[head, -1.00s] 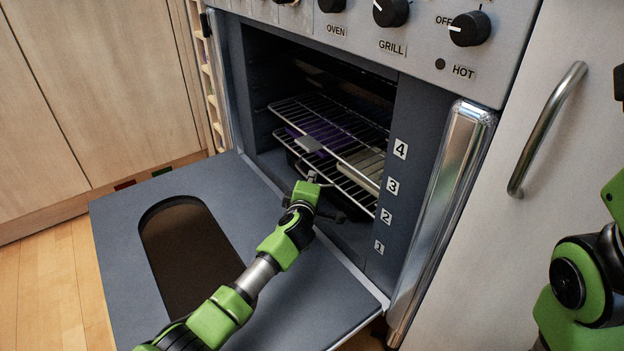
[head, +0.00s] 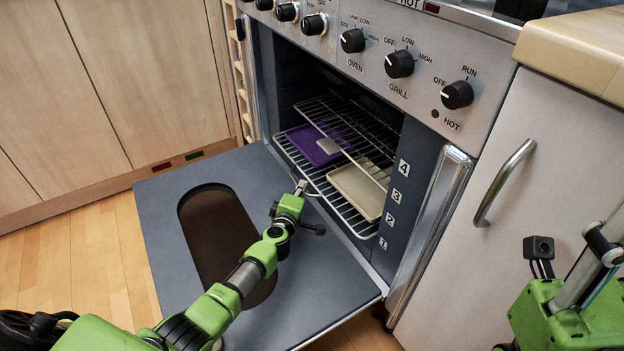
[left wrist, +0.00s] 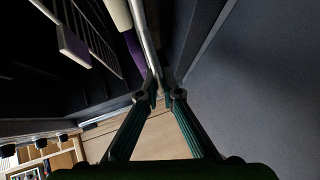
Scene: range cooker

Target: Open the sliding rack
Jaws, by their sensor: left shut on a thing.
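The lower wire rack (head: 360,226) sticks partly out of the oven over the lowered door. A purple tray (head: 309,150) and a beige tray (head: 358,192) lie on it. My left gripper (head: 300,187) is at the rack's front edge, shut on its front bar. The left wrist view shows the bar (left wrist: 146,45) running between the fingertips (left wrist: 158,97). My right gripper is out of view; only part of that arm shows.
The oven door (head: 160,210) lies folded down with a dark window, below my left arm. Control knobs (head: 400,64) line the panel above. A cupboard with a bar handle (head: 504,182) stands at right, wooden cupboards at left. The wooden floor at left is clear.

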